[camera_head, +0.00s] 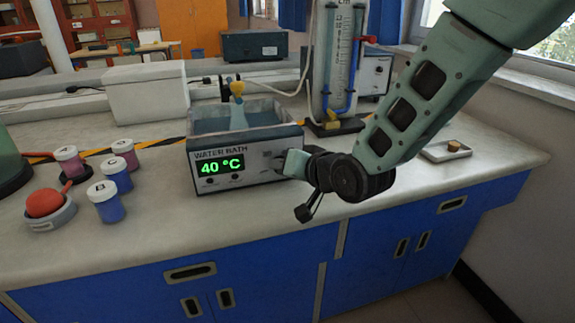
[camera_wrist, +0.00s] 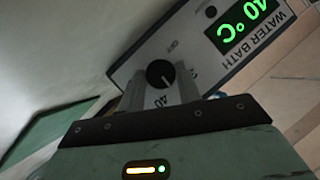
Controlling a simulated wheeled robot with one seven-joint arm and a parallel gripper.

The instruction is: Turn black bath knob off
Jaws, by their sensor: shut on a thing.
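The water bath (camera_head: 243,163) stands on the bench with its front panel toward me, and its green display (camera_head: 221,166) reads 40 °C. The round black knob (camera_wrist: 160,74) shows in the wrist view on the panel, with an OFF mark above it and a 40 mark below it. Its white pointer line is toward the 40 side. My gripper (camera_wrist: 159,88) has a finger on each side of the knob and is shut on it. In the head view my gripper (camera_head: 283,164) is at the panel's right end and hides the knob.
Several lidded jars (camera_head: 109,201) and a red-topped round item (camera_head: 46,205) stand to the left. A graduated column with blue tubing (camera_head: 338,70) stands behind my gripper. A small tray (camera_head: 435,154) lies to the right. The bench front before the bath is clear.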

